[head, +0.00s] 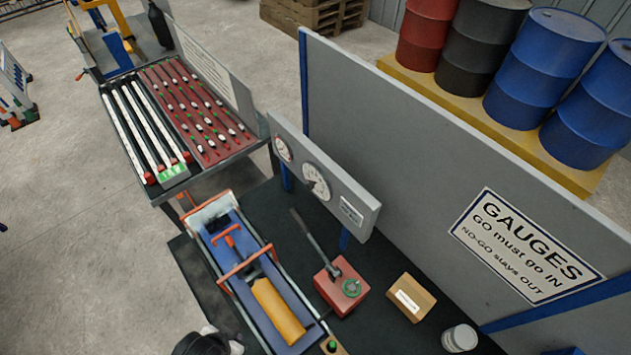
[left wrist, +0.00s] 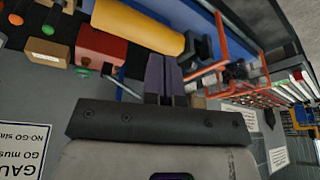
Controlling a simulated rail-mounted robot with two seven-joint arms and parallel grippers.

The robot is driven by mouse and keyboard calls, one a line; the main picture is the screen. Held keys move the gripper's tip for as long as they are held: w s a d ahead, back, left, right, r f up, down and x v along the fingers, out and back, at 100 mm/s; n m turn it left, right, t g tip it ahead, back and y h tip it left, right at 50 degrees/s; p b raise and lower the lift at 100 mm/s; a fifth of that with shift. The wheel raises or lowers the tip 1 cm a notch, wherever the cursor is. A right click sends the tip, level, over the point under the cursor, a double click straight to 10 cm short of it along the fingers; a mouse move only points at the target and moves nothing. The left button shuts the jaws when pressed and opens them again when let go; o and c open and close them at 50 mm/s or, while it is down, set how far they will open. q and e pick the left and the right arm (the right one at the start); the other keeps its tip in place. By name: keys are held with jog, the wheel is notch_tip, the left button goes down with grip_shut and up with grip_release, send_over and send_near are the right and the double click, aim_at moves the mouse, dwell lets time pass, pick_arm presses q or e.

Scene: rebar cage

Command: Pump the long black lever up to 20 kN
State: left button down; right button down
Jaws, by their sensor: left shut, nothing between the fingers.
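The long black lever (head: 313,236) rises at a slant toward the upper left from the red pump box (head: 341,285), which has a green knob on top. A large white dial (head: 316,182) and a smaller dial (head: 283,148) sit on the grey gauge panel; their readings are too small to make out. My left gripper (left wrist: 163,70) is shut and empty in the left wrist view. The red pump box (left wrist: 101,46) lies to its upper left there, apart from the fingers. In the head view, only a dark and white part of my left arm shows at the bottom edge.
Left of the pump is a blue frame with an orange cylinder (head: 277,310). A cardboard box (head: 411,297) and a grey can (head: 460,338) stand to its right. The gauge panel (head: 360,212) stands behind the lever, and a tall grey board (head: 400,130) rises beyond.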

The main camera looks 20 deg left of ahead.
pick_arm(q)
jog(key=shift+a+f, duration=0.1)
jog(key=shift+f, duration=0.15)
jog(key=shift+w+a+f, duration=0.2)
jog(key=shift+f, duration=0.3)
dwell(0.4)
jog(key=shift+w+a+f+p, duration=0.15)
jog(key=shift+a+f+p, duration=0.15)
jog(key=shift+f, duration=0.35)
jog(key=shift+f, duration=0.1)
jog(key=shift+w+a+f, duration=0.15)
jog(key=shift+f, duration=0.35)
jog(key=shift+f, duration=0.1)
jog(key=shift+w+a+f, duration=0.1)
jog(key=shift+a+f, duration=0.15)
jog(key=shift+f, duration=0.3)
jog(key=shift+f+p, duration=0.15)
jog(key=shift+p, duration=0.15)
